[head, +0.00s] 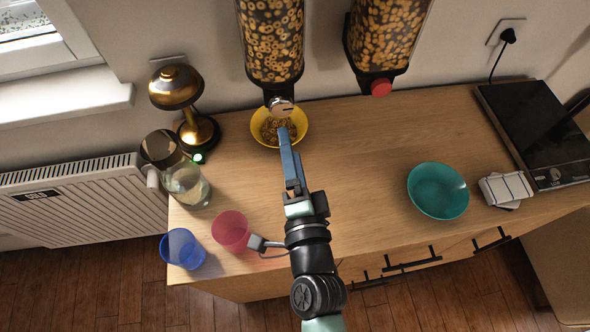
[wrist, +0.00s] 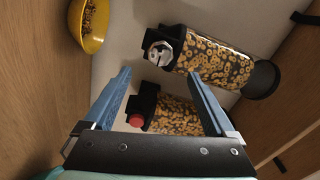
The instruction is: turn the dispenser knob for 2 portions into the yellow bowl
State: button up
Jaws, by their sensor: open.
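The left dispenser (head: 270,45) is a clear container of cereal rings on the wall, with a silver knob (head: 281,107) at its lower front. The yellow bowl (head: 300,120) stands on the counter below that knob, with some cereal in it. My gripper (head: 287,138) is open and empty, its blue fingers reaching toward the silver knob and partly covering the bowl's front right in the head view. In the wrist view, the silver knob (wrist: 158,53) is ahead of the gap between the fingers (wrist: 160,80), apart from both. The yellow bowl (wrist: 94,43) is at the upper left there.
A second dispenser (head: 388,35) with a red knob (head: 381,87) hangs to the right. A lamp (head: 178,90), glass jug (head: 187,185), pink cup (head: 231,230) and blue cup (head: 182,249) stand left. The middle counter is clear.

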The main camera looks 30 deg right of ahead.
jog(key=shift+b+v, duration=0.3)
jog(key=shift+v, duration=1.45)
jog(key=w+a+r+n+t+y, duration=0.1)
jog(key=w+a+r+n+t, duration=0.15)
jog(key=r, duration=0.55)
jog(key=w+a+r+n+t+y, duration=0.1)
jog(key=w+a+r+n+y, duration=0.2)
jog(key=r, duration=0.4)
jog(key=w+a+r+n+t, duration=0.2)
jog(key=w+r+n, duration=0.15)
jog(key=r, duration=0.45)
jog(key=s+a+r+n+t, duration=0.1)
jog(key=s+r+n, duration=0.1)
jog(key=r, duration=0.7)
jog(key=s+a+r+n+t, duration=0.2)
jog(key=s+r+n, duration=0.1)
jog(key=r, duration=0.6)
jog(key=s+a+r+n+t+y, duration=0.1)
jog(key=s+a+r+n, duration=0.1)
jog(key=r, duration=0.7)
jog(key=s+n, duration=0.1)
jog(key=n, duration=0.1)
jog(key=shift+n, duration=0.3)
jog(key=shift+t, duration=0.25)
